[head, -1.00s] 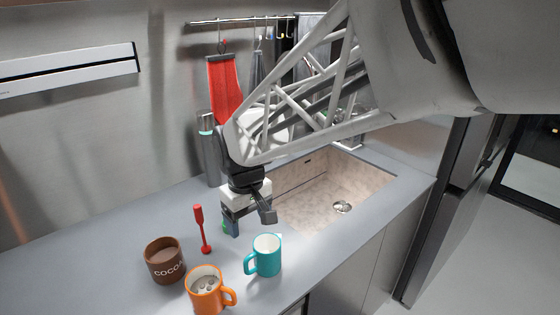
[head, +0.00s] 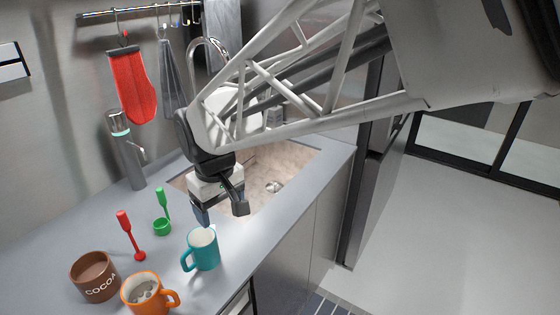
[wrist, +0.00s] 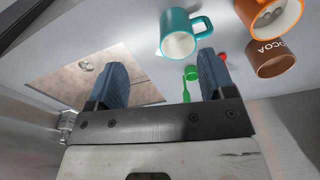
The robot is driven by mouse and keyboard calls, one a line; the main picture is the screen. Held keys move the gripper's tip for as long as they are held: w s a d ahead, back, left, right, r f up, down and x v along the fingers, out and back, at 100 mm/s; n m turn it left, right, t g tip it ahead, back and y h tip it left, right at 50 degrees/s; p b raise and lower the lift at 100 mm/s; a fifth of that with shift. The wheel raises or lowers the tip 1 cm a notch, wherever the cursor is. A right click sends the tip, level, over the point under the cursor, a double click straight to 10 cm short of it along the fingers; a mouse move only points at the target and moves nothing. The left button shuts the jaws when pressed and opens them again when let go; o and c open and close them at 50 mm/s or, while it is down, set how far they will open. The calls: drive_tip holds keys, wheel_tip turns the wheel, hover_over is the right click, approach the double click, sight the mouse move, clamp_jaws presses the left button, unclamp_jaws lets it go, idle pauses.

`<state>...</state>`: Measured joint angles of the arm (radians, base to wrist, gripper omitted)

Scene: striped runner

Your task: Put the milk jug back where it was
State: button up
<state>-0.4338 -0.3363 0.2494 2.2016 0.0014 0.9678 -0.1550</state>
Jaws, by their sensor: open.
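I cannot make out a milk jug in either view. My gripper (head: 221,211) is open and empty, above the counter between the teal mug and the sink. In the wrist view its two blue-grey fingers (wrist: 163,68) are spread apart with nothing between them. The teal mug (head: 203,250) stands upright just in front of the gripper in the head view, and shows beyond the fingers in the wrist view (wrist: 179,42). My arm hides part of the sink and the back of the counter.
An orange mug (head: 148,297) and a brown cocoa pot (head: 95,278) stand at front left. A red utensil (head: 130,236) and a green scoop (head: 162,226) are behind them. A silver bottle-like dispenser (head: 128,155) stands by the wall. The sink (head: 284,170) is open at right.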

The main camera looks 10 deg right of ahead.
drive_tip(key=s+d+m+t, duration=0.1)
drive_tip(key=s+d+m, duration=0.2)
drive_tip(key=s+d, duration=0.4)
drive_tip(key=s+d+r+m+t, duration=0.1)
drive_tip(key=s+d+m, duration=0.3)
drive_tip(key=d, duration=0.9)
drive_tip(key=s, duration=0.2)
drive_tip(key=shift+s+d+r, duration=0.15)
drive_tip(key=shift+s+d, duration=0.1)
drive_tip(key=shift+s, duration=0.15)
